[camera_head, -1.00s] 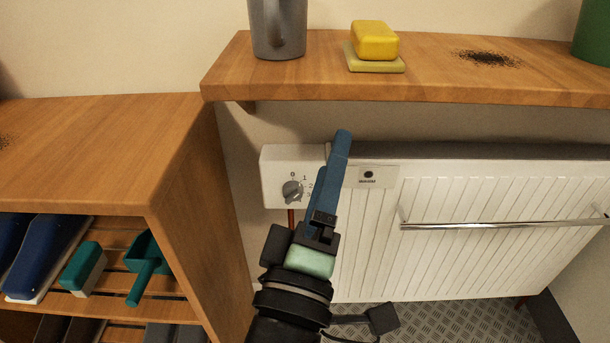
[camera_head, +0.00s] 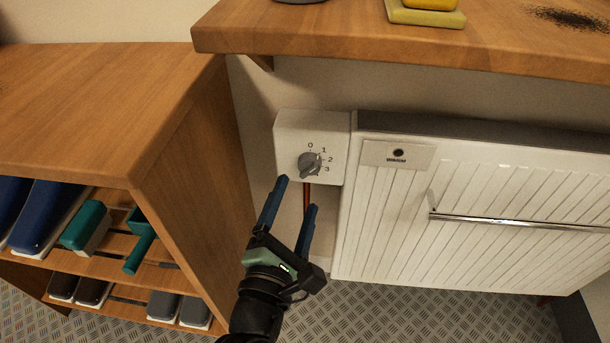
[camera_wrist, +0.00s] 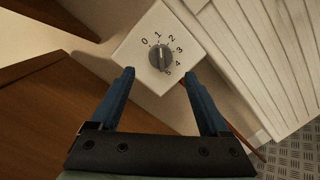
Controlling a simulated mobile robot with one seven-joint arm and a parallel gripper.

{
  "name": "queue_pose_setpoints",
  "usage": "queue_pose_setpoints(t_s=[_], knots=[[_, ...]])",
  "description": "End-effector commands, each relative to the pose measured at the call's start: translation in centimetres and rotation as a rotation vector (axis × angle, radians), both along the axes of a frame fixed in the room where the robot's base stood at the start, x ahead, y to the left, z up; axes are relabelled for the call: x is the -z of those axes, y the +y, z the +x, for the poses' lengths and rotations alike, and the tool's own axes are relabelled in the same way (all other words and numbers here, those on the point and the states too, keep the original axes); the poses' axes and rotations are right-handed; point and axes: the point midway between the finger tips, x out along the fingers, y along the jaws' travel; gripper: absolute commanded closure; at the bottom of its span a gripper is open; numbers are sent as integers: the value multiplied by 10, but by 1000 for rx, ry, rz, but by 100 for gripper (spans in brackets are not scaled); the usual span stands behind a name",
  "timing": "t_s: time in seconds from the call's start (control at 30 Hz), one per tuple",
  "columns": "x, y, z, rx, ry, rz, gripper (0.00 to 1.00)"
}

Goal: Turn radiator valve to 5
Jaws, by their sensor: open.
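The radiator valve is a grey round knob (camera_head: 310,163) on a white box at the radiator's left end, with dial numbers around it.
A wooden shelf (camera_head: 400,46) overhangs the radiator, with a yellow soap on a dish (camera_head: 425,15). A wooden shoe rack (camera_head: 190,170) stands close at the left. The white radiator (camera_head: 390,230) has a metal rail (camera_head: 520,222). A red-brown pipe (camera_head: 306,200) runs below the box.

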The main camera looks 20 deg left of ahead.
Motion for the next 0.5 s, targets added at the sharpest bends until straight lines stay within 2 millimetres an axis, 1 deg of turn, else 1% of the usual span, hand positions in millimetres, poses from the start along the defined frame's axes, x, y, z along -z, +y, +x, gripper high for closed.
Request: queue_pose_setpoints(t_s=[0.03,0.2,0.33,0.5], knots=[[0,1,10,1,-3,2,20],[1,5,35,2,-2,1,20],[1,7,50,3,-1,2,20],[1,8,60,2,0,2,20]])
